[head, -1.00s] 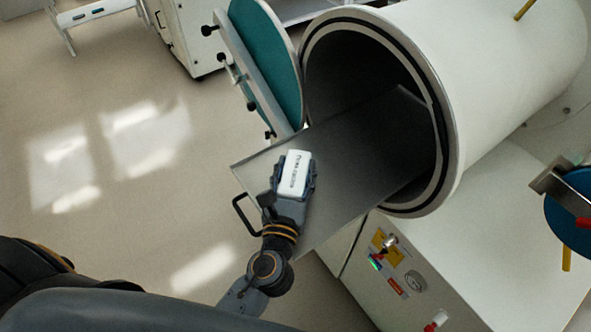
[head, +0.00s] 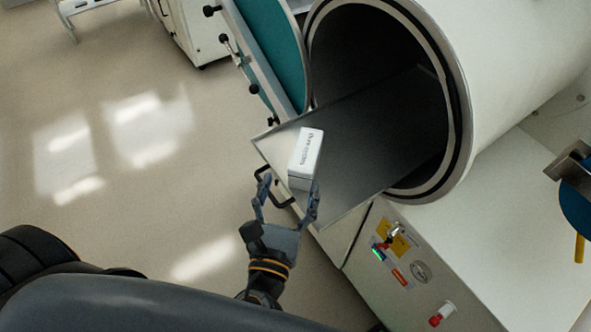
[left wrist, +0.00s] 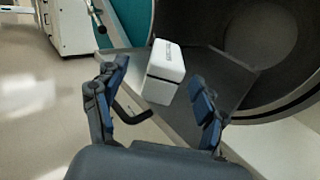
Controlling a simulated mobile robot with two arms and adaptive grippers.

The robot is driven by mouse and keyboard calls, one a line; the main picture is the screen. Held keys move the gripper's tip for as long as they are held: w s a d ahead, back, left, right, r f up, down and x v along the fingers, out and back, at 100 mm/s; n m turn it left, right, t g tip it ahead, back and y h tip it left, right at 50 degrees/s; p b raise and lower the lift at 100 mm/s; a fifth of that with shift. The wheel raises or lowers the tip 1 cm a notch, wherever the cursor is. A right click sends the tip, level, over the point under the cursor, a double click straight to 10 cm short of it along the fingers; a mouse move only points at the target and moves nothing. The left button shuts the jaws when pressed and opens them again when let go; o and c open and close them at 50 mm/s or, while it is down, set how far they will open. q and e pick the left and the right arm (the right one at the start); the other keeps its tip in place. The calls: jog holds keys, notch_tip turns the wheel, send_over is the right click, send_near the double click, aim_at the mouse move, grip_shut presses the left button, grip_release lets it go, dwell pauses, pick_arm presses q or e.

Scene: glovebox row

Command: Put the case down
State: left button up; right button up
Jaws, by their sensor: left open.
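The white case (head: 306,155), a small box with dark lettering on its lid, rests on the grey sliding tray (head: 364,148) near its outer end. It also shows in the left wrist view (left wrist: 164,72), upright on the tray. My left gripper (head: 286,186) is open, its fingers spread, just short of the case on the near side. In the left wrist view the two blue-padded fingertips (left wrist: 160,85) stand apart, with a gap between them and the case. My right gripper is not in view.
The tray sticks out of the round chamber mouth (head: 455,110). The open teal door (head: 268,45) stands at its left. A black tray handle (head: 275,190) lies close to my left fingers. A control panel (head: 405,255) is below right. Bare floor is at left.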

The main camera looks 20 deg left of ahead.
pick_arm(q)
jog(key=s, duration=0.3)
jog(key=shift+d+b, duration=0.2)
jog(key=shift+b, duration=0.2)
dwell(0.6)
jog(key=shift+c, duration=0.4)
